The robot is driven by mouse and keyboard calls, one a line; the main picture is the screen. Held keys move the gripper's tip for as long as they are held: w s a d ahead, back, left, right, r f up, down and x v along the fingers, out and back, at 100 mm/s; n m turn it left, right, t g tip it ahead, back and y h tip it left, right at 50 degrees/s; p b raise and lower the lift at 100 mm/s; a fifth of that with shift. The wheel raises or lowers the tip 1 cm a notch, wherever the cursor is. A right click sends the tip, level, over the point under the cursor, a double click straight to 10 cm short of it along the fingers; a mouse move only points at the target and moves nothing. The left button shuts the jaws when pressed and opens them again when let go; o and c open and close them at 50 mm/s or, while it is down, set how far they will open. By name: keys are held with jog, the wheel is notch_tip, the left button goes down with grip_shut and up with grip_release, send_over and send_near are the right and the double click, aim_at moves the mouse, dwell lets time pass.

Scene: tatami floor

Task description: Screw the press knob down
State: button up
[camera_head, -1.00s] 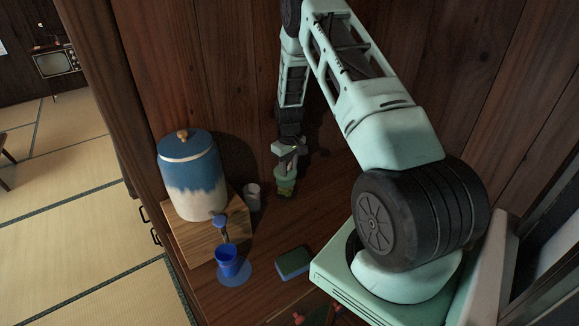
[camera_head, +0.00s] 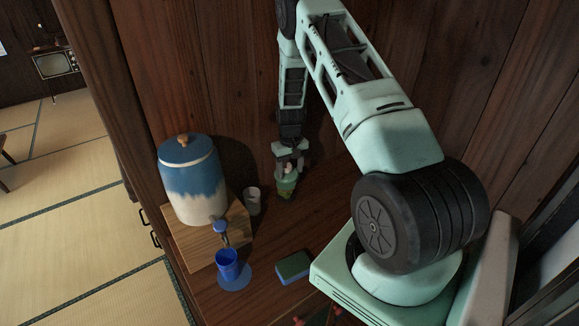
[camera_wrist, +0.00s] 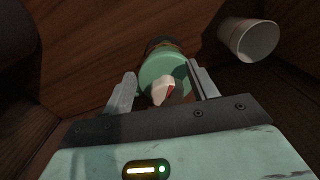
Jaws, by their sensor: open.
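The press (camera_head: 286,187) is a small round thing with a green top, standing on the wooden counter close to the back wall. In the wrist view its green top (camera_wrist: 172,68) lies beyond my fingers, with a darker body behind it. The press knob (camera_wrist: 162,93), pale with a red mark, sits on the near side of that top. My gripper (camera_wrist: 160,82) is open, with one finger on each side of the knob and visible gaps between. In the head view my gripper (camera_head: 289,158) is directly above the press.
A white cup (camera_head: 253,201) stands just left of the press; the wrist view shows it at upper right. A blue and cream dispenser (camera_head: 190,185) stands on a wooden block (camera_head: 205,238). A blue cup (camera_head: 228,259) and a green-topped sponge-like block (camera_head: 293,266) are nearer the front.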

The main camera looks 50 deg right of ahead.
notch_tip(320, 180, up, 7)
jog(key=p, duration=0.3)
jog(key=shift+w+r+p, duration=0.2)
jog(key=shift+p, duration=0.2)
dwell(0.7)
